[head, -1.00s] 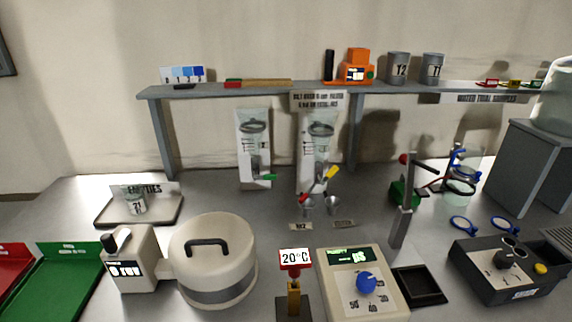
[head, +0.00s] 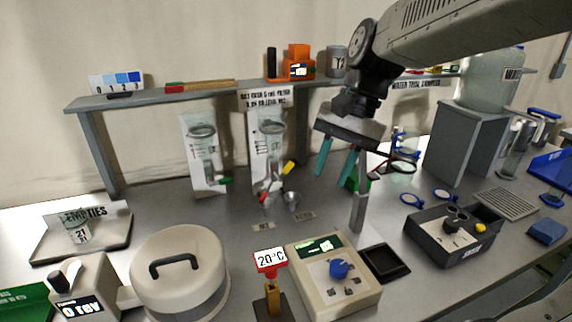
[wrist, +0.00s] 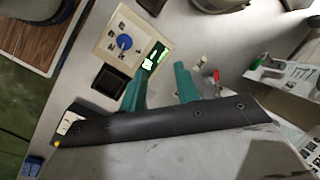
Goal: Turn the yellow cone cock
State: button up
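The yellow cone cock (head: 288,167) is a small yellow handle on the right glass cone (head: 268,140), which is mounted on a white board under the shelf. A red handle and small metal cups sit just below it. My gripper (head: 332,178) is to the right of the cock and apart from it, with its teal fingers spread, pointing down and empty. In the wrist view, my gripper (wrist: 161,68) also shows open with nothing between its fingertips. A red handle (wrist: 215,75) shows beyond the right finger there; I cannot make out the yellow cock clearly in that view.
A second cone with a green cock (head: 226,181) hangs to the left. A metal post (head: 358,210) stands close to my gripper. The beige box with a blue knob (head: 339,269) and the black tray (head: 384,263) are in front. The shelf (head: 160,95) runs above.

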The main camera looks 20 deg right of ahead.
jog(key=w+d+f+m+y, duration=0.25)
jog(key=w+m, duration=0.35)
jog(key=w, duration=0.7)
jog(key=m+y, duration=0.3)
jog(key=m, duration=0.1)
send_near(289, 162)
jog(key=x, duration=1)
jog(key=shift+f, duration=0.35)
grip_shut()
